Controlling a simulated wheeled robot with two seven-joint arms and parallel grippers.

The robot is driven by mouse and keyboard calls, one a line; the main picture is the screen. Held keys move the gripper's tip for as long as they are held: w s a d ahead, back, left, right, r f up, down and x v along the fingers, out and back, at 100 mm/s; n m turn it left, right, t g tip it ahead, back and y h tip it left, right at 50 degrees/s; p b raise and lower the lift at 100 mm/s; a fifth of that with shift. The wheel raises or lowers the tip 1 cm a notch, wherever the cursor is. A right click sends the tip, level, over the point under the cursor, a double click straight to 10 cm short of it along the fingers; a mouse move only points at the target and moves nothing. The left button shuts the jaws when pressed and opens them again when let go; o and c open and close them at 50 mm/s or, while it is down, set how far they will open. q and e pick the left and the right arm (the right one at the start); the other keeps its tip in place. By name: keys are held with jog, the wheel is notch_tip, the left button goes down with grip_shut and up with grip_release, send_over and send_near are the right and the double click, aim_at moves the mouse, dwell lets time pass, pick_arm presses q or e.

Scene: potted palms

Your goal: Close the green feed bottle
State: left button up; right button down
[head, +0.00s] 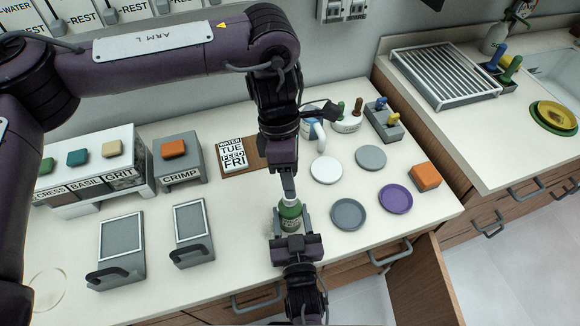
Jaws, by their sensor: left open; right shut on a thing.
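The green feed bottle (289,211) stands upright near the front of the counter, with a pale label and a pale top. My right gripper (291,226) reaches in from the front edge and is shut on the bottle's body. My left gripper (288,188) points down from above, open, with its fingertips right over or at the bottle's top. Whether it touches the top is too small to tell. The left wrist hides part of the counter behind the bottle.
Grey, white and purple saucers (395,198) lie to the right, near an orange block (424,176). A WATER TUE FEED FRI sign (233,155) stands behind left. Two grey handled trays (194,233) lie left. A caddy of colored-handled tools (384,120) stands behind right.

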aim_at(290, 211)
pick_arm(q)
jog(key=n, duration=0.6)
jog(key=shift+r+t, duration=0.3)
jog(key=n, duration=0.6)
jog(key=shift+r+t+y, duration=0.25)
jog(key=shift+t+y, duration=0.15)
jog(key=n, duration=0.6)
jog(key=shift+s+r+n, duration=0.1)
jog(key=shift+r+n, duration=0.1)
jog(key=shift+n, duration=0.1)
jog(key=n+t, duration=0.1)
jog(key=n, duration=0.2)
jog(key=shift+r+n+y, duration=0.15)
jog(key=shift+n+y, duration=0.15)
jog(key=n, duration=0.4)
jog(key=shift+r, duration=0.15)
jog(key=shift+f, duration=4)
jog(key=shift+c, duration=0.2)
